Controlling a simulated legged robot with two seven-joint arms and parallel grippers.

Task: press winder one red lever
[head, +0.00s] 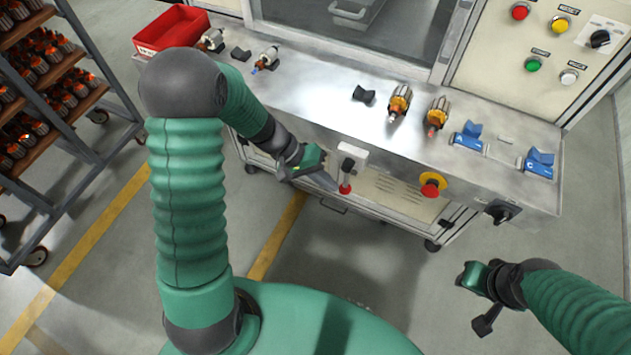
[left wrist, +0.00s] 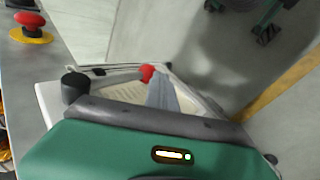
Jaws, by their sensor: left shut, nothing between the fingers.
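The red lever knob (head: 345,188) hangs below a small white housing on the front of the metal bench. My left gripper (head: 328,182) is shut and empty, with its tips just left of the knob in the head view. In the left wrist view, the red knob (left wrist: 147,73) shows just past the closed fingertips (left wrist: 160,85). I cannot tell whether they touch. My right gripper (head: 478,305) hangs away from the bench at the lower right, and its jaws are not clear.
A red emergency button (head: 432,182) on a yellow base sits right of the lever. A black rotary switch (head: 503,211) is further right. Armatures (head: 399,102), blue blocks (head: 467,136) and a red bin (head: 172,30) are on the bench. A rack (head: 50,90) stands left. Floor in front is clear.

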